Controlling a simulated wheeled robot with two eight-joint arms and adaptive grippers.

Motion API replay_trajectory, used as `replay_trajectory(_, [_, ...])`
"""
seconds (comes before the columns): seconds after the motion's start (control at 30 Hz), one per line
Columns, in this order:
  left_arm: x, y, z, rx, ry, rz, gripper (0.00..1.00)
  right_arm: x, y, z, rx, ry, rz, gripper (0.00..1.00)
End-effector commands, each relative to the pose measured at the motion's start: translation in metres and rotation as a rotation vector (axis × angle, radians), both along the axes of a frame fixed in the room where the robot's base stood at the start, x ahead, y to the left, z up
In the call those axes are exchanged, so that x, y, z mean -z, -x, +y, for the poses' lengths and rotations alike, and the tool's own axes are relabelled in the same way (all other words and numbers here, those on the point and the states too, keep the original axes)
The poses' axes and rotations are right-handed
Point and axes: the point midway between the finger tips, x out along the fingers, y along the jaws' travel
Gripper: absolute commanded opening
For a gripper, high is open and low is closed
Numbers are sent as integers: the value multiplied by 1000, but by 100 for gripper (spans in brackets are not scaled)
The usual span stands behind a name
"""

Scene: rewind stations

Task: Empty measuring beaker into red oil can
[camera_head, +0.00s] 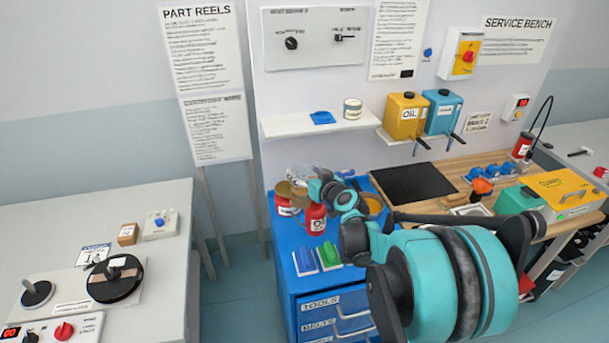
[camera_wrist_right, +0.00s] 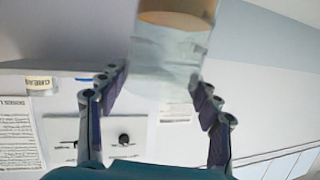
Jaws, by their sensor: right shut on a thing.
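My right gripper (camera_head: 308,181) is shut on the clear measuring beaker (camera_head: 297,175) above the blue cabinet. In the right wrist view the beaker (camera_wrist_right: 172,60) sits between the two fingers (camera_wrist_right: 155,100), with an amber-brown area at its end by the top edge. How far it is tilted is hard to tell. A red oil can (camera_head: 316,219) with a white label stands on the cabinet just below the gripper. My left gripper is not in view.
A second red container (camera_head: 285,208) stands left of the can, with a brassy object (camera_head: 285,190) above it. Above is a white shelf (camera_head: 310,124); a black mat (camera_head: 414,182) lies to the right.

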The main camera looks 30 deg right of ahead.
Motion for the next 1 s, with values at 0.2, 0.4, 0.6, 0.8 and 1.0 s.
replay_trajectory(0.2, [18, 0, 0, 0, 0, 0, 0, -3, 1, -4, 2, -282, -70, 7])
replay_trajectory(0.4, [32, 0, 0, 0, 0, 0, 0, -2, 1, -6, 2, -456, -113, 7])
replay_trajectory(0.6, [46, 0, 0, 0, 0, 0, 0, 2, 2, -9, 2, -595, -147, 7])
replay_trajectory(0.8, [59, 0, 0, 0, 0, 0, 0, 8, 3, -12, 2, -717, -177, 7])
replay_trajectory(1.0, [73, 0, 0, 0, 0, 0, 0, 15, 4, -15, 2, -826, -204, 7])
